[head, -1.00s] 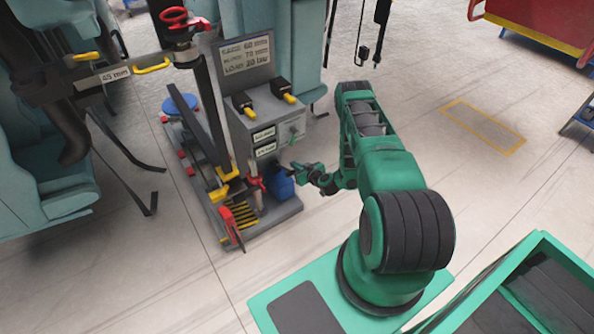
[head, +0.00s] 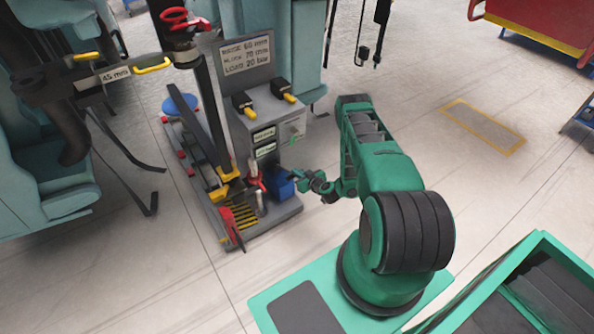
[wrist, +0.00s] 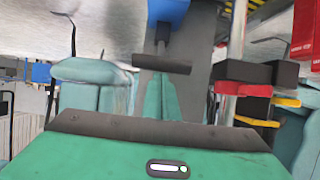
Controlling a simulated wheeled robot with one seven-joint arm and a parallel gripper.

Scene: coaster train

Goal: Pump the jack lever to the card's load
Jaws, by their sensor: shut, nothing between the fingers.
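The card (head: 246,56) on the jack stand reads RAISE 60 mm, BLOCK 70 mm, LOAD 20 bar. The grey control box (head: 266,115) below it has two yellow-handled black levers and two small pale displays that I cannot read. A red-and-pale upright lever (head: 256,188) stands at the box's front foot, beside a blue container (head: 282,184). My gripper (head: 292,176) is shut and empty, just right of the blue container. In the wrist view, my gripper (wrist: 163,64) points toward the blue container (wrist: 168,8), and a pale rod with a red collar (wrist: 238,50) stands to its right.
A red upright piece (head: 231,228) and a yellow-striped patch stand at the stand's front. A black column with a red handwheel (head: 174,16) rises at left, near a 45 mm label (head: 115,75). Open floor (head: 400,120) lies to the right.

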